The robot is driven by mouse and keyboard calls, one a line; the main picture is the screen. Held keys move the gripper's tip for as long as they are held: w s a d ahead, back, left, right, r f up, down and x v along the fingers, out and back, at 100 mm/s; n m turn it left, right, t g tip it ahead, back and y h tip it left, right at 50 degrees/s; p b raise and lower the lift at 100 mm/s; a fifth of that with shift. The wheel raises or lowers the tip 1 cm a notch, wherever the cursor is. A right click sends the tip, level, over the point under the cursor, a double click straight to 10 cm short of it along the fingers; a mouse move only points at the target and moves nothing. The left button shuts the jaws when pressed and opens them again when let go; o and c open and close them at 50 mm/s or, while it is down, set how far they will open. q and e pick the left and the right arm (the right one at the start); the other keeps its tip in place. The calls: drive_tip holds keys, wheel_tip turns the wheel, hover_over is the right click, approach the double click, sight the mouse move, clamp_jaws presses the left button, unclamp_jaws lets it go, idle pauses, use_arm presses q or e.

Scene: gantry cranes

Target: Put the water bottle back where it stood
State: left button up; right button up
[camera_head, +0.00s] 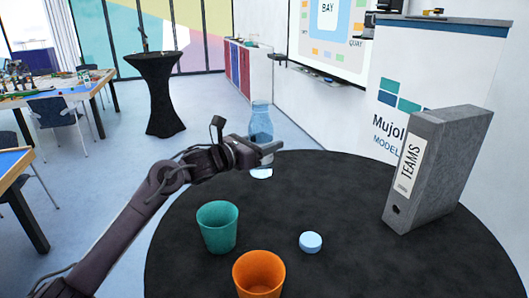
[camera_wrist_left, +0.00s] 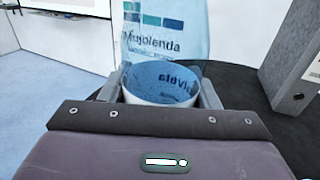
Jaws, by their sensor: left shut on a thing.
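The clear blue water bottle (camera_head: 260,122) is upright at the back left edge of the round black table (camera_head: 345,265). My left gripper (camera_head: 270,151) reaches in from the left and is shut around the bottle's lower part. In the left wrist view, the see-through bottle (camera_wrist_left: 165,45) stands between the two fingers of the left gripper (camera_wrist_left: 160,88). Whether the bottle's base touches the table or hangs just above it, I cannot tell. My right gripper is not in view.
A teal cup (camera_head: 217,228), an orange cup (camera_head: 259,275) and a light blue round cap (camera_head: 310,242) are on the table. A grey binder (camera_head: 440,165) stands at the right. The table's middle, between cap and binder, is clear.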

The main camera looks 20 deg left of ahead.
sight(264, 158)
use_arm(q)
drive_tip(key=shift+f, duration=0.5)
wheel_tip(264, 158, down, 3)
drive_tip(key=shift+p, duration=0.75)
drive_tip(key=shift+f, duration=0.2)
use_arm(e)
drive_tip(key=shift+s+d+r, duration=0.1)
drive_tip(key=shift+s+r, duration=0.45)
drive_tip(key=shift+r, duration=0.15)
use_arm(q)
drive_tip(key=shift+f, duration=0.1)
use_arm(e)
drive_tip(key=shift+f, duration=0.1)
use_arm(q)
drive_tip(key=shift+f+b, duration=0.1)
drive_tip(key=shift+b, duration=0.25)
drive_tip(key=o, duration=1.2)
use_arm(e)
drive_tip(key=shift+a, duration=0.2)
